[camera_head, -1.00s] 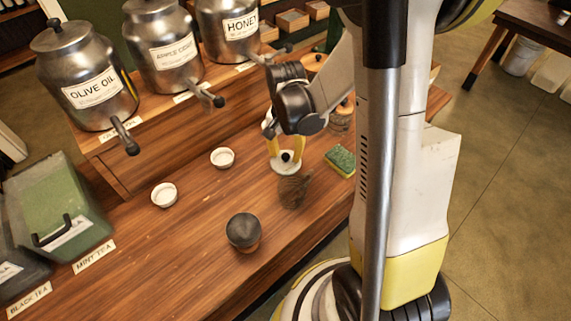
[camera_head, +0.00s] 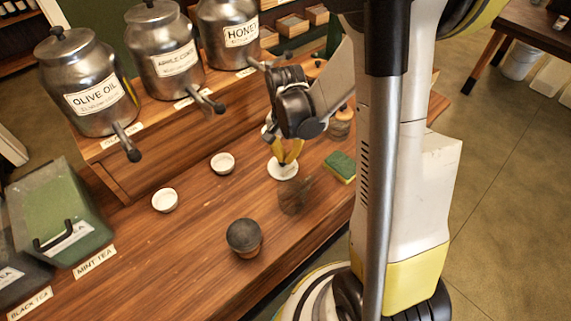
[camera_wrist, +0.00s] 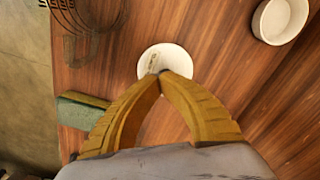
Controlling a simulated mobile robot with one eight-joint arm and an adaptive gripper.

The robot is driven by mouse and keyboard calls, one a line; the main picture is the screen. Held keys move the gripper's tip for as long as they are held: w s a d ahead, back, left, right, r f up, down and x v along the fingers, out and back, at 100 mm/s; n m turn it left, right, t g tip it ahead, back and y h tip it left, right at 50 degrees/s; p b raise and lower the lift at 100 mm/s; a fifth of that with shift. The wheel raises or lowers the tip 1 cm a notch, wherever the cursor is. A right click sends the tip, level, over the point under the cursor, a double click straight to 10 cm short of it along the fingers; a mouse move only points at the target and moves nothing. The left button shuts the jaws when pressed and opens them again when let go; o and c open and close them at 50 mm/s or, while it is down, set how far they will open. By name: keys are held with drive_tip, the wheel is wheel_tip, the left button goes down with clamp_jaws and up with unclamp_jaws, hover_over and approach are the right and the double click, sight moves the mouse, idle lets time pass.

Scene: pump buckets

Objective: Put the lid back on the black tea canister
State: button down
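My gripper (camera_head: 287,158) points down with its yellow fingers brought together. In the wrist view its fingertips (camera_wrist: 165,73) meet at the small dark knob of a round white lid (camera_wrist: 165,55) with a few printed marks. The lid also shows in the head view (camera_head: 283,169). Whether it is lifted off the table is hard to tell. A dark see-through jar (camera_head: 295,196) stands beside it, also at upper left in the wrist view (camera_wrist: 85,28). A grey bin (camera_head: 14,277) stands at lower left by a BLACK TEA tag (camera_head: 30,305).
A green-topped bin (camera_head: 55,205) stands at left by a MINT TEA tag. Two white bowls (camera_head: 222,162) (camera_head: 165,200) and a dark-topped jar (camera_head: 243,237) stand on the wooden counter. A sponge (camera_head: 341,166) lies right of the gripper. Metal dispensers (camera_head: 165,60) line the back shelf.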

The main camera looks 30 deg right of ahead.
drive_tip(key=shift+r+p, duration=1.3)
drive_tip(key=shift+r, duration=0.6)
